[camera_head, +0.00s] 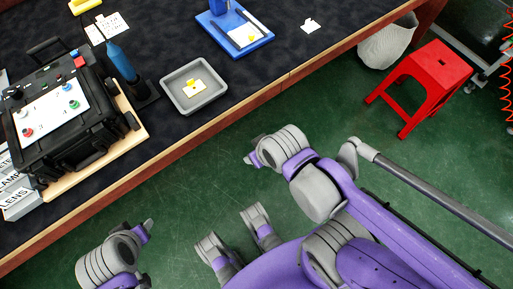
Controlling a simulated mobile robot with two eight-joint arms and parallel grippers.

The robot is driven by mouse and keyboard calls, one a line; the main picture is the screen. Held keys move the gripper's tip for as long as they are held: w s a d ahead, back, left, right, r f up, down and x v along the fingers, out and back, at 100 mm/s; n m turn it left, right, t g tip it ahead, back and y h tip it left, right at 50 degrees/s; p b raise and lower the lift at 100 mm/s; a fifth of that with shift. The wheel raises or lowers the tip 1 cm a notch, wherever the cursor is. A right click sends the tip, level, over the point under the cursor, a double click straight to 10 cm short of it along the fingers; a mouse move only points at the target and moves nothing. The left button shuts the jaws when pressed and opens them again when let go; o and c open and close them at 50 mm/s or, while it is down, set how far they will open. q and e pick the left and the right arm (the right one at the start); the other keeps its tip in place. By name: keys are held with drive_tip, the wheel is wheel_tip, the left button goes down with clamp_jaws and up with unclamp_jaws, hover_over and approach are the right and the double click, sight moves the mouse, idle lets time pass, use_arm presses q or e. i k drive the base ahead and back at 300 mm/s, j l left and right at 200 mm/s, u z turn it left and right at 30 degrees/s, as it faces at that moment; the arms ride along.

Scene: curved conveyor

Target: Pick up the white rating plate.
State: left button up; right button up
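A small white plate (310,25) with an uneven outline lies flat on the dark table top near its front edge, right of the blue tray; I cannot read any marking on it. Another white piece (194,89) with a yellow part on it lies in the grey tray (174,105). I cannot tell for certain which is the rating plate. My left gripper (147,256) is at the lower left, off the table, with its fingers apart and nothing between them. My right gripper (252,160) is in front of the table edge, away from both pieces; its fingers are partly hidden.
A black case (95,128) with coloured knobs stands at the left, beside a blue-handled tool (121,62). A blue tray (262,41) holds a white sheet. A red stool (432,72) and a white basket (388,45) stand on the green floor at the right.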

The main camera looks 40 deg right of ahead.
sight(309, 27)
drive_tip(key=z, duration=1.7)
drive_tip(key=i+l+u, duration=0.4)
drive_tip(key=l, duration=0.15)
drive_tip(key=i+l+u, duration=0.4)
drive_tip(key=l, duration=0.25)
drive_tip(key=l+u, duration=0.15)
drive_tip(key=l, duration=0.2)
drive_tip(key=i+l+u, duration=0.2)
drive_tip(key=l, duration=0.2)
